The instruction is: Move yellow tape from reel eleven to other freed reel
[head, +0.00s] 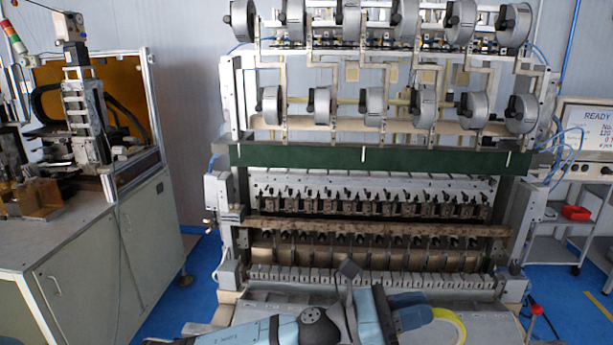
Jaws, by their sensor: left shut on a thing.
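The yellow tape (456,321) is a ring at the bottom, right of centre, in the head view. My left gripper (428,317) is shut on its left side and holds it low in front of the machine. Part of the ring is hidden by the gripper. The coil winder carries grey reels in an upper row, such as the one at far right (514,25), and a lower row, such as the second from right (474,108). I see no readable reel numbers and no yellow tape on the reels. My right gripper is not in view.
The winder's green crossbar (370,159) runs below the reels, above rows of winding heads (375,205). A cabinet (85,262) with equipment stands left. A monitor (588,127) and a cart with a red tray (575,213) stand right. Blue floor shows on both sides.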

